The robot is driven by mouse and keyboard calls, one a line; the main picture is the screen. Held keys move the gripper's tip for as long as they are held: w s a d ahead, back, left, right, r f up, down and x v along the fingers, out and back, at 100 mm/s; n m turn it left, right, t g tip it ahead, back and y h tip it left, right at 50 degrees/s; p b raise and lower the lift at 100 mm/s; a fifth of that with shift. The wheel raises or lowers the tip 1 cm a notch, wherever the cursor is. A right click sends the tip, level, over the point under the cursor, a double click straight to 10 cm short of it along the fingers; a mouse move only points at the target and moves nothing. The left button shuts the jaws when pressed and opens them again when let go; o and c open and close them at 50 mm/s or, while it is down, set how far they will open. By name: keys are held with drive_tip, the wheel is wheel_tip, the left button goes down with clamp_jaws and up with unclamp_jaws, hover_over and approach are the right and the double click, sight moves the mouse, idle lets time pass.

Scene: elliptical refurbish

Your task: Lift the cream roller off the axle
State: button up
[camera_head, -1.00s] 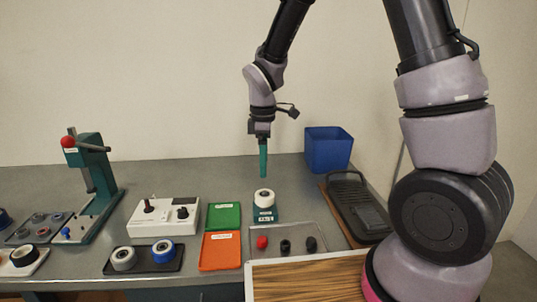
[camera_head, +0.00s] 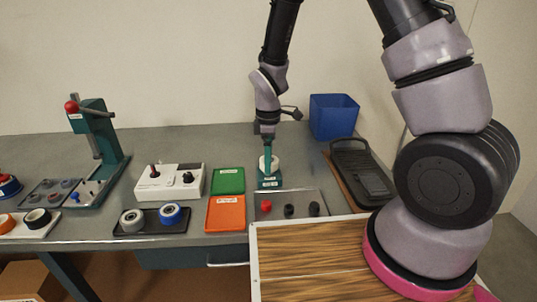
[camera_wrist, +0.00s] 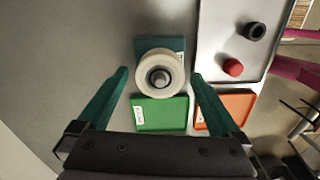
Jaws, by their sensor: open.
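The cream roller (camera_wrist: 148,83) sits around the metal axle (camera_wrist: 160,78) of a small teal stand (camera_wrist: 172,44). In the head view the roller (camera_head: 275,163) shows partly behind my gripper, on the teal stand (camera_head: 270,183). My gripper (camera_wrist: 158,73) is open, with one green finger at each side of the roller in the wrist view and visible gaps to both. In the head view my gripper (camera_head: 267,154) points straight down at the roller. Whether the fingertips are level with the roller cannot be told.
A green tray (camera_head: 228,181) and an orange tray (camera_head: 226,214) lie left of the stand. A grey tray (camera_head: 299,194) with red and black knobs lies in front. A blue bin (camera_head: 333,117) stands behind right. A white control box (camera_head: 169,182) and a lever press (camera_head: 98,140) stand further left.

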drive_tip(key=c, duration=1.4)
drive_tip(key=shift+o, duration=0.2)
drive_tip(key=shift+r, duration=2.65)
